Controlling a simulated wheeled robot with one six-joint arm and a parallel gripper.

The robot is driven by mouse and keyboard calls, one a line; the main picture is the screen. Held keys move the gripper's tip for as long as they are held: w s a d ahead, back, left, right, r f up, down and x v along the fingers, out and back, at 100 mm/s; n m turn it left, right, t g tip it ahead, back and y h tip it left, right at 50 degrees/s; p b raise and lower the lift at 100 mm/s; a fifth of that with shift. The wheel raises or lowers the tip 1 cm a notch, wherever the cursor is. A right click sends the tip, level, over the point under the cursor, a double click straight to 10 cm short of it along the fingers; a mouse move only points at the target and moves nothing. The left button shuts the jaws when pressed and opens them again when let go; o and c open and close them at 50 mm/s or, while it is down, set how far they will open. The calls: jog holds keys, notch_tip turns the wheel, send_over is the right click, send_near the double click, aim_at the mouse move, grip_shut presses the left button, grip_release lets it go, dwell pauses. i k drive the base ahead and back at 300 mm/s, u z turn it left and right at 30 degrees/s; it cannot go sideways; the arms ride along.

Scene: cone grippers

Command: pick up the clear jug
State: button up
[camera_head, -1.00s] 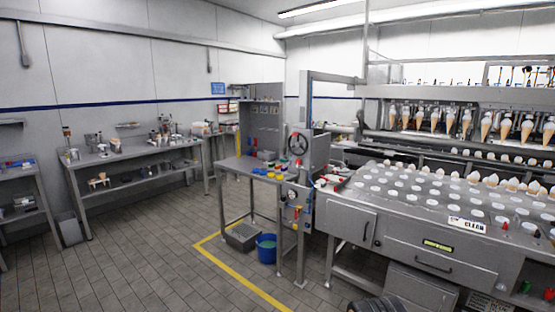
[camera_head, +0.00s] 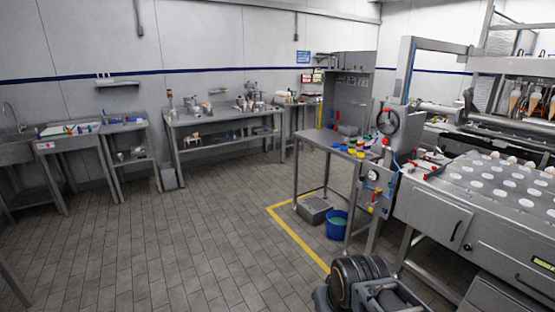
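I cannot make out a clear jug in this view. Small containers and tools stand on the long steel bench (camera_head: 225,119) at the back wall, too small to tell apart. Colored lids or cups lie on the small steel table (camera_head: 318,141) in the middle. A dark, rounded part of my own arm shows at the bottom right. My gripper itself is not in view.
A sink bench (camera_head: 75,143) stands at the left. A blue bucket (camera_head: 337,225) and a grey crate (camera_head: 314,209) sit under the middle table, inside a yellow floor line (camera_head: 297,238). The cone machine (camera_head: 433,215) fills the right. The tiled floor at center left is clear.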

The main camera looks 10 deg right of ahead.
aim_at(374, 134)
jog(key=i, duration=8.35)
jog(key=z, duration=1.8)
jog(key=i, duration=2.5)
jog(key=z, duration=2.5)
